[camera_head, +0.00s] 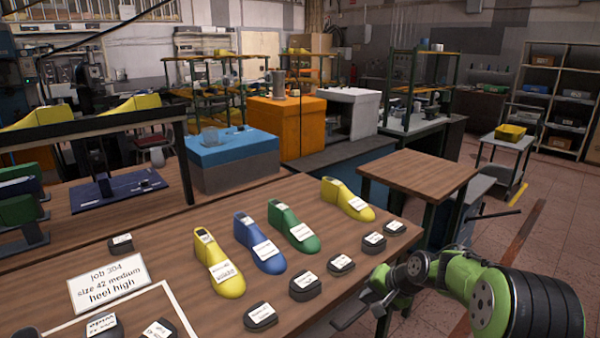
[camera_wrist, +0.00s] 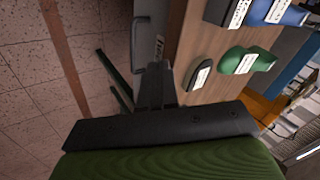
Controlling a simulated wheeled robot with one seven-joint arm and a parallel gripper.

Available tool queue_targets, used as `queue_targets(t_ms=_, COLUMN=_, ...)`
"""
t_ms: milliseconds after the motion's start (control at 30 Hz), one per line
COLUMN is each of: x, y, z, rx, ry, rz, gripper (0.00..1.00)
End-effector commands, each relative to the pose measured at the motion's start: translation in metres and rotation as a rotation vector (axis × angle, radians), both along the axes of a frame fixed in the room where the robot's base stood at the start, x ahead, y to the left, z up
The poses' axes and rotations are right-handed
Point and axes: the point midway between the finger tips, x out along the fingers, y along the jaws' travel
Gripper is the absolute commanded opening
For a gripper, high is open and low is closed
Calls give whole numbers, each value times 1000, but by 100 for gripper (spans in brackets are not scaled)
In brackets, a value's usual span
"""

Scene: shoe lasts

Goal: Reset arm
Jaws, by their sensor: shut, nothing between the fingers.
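My green and black arm reaches in from the lower right of the head view. My gripper (camera_head: 345,317) is at the right front edge of the wooden bench (camera_head: 180,240). In the wrist view my gripper (camera_wrist: 154,72) shows its dark fingers together, with nothing between them. It is beside the bench edge, with tiled floor on its other side. On the bench stand yellow (camera_head: 219,270), blue (camera_head: 262,248) and green (camera_head: 296,232) shoe lasts and a second yellow last (camera_head: 348,203), each with a white label. My gripper touches none of them.
Several dark labelled heel blocks (camera_head: 303,286) line the bench in front of the lasts. A white card (camera_head: 108,281) reads "job 304 size 42 medium heel high". A small wooden table (camera_head: 418,174) stands behind my arm. Tiled floor (camera_head: 490,230) is open at the right.

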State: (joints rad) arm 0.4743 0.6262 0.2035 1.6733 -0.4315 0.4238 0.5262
Motion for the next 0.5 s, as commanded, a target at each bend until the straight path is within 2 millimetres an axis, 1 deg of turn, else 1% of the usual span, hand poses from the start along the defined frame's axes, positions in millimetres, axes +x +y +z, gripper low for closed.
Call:
queue_targets(t_ms=33, x=-20, y=12, z=36, rx=-78, ry=-8, rz=52, gripper=0)
queue_targets(t_ms=67, x=-34, y=18, z=52, rx=-124, ry=-9, rz=81, gripper=0)
queue_targets(t_ms=100, x=-52, y=24, z=72, rx=-182, ry=-11, rz=117, gripper=0)
queue_targets(t_ms=167, x=-83, y=33, z=100, rx=-264, ry=-16, rz=167, gripper=0)
queue_targets(t_ms=200, x=-105, y=37, z=117, rx=-316, ry=-19, rz=196, gripper=0)
queue_targets(t_ms=267, x=-139, y=43, z=139, rx=-386, ry=-27, rz=238, gripper=0)
queue_targets(t_ms=300, x=-163, y=45, z=152, rx=-428, ry=-31, rz=262, gripper=0)
queue_targets(t_ms=367, x=-199, y=48, z=168, rx=-485, ry=-39, rz=297, gripper=0)
queue_targets(t_ms=400, x=-223, y=49, z=176, rx=-518, ry=-45, rz=318, gripper=0)
queue_targets(t_ms=467, x=-259, y=49, z=184, rx=-561, ry=-55, rz=349, gripper=0)
queue_targets(t_ms=500, x=-281, y=48, z=186, rx=-582, ry=-60, rz=366, gripper=0)
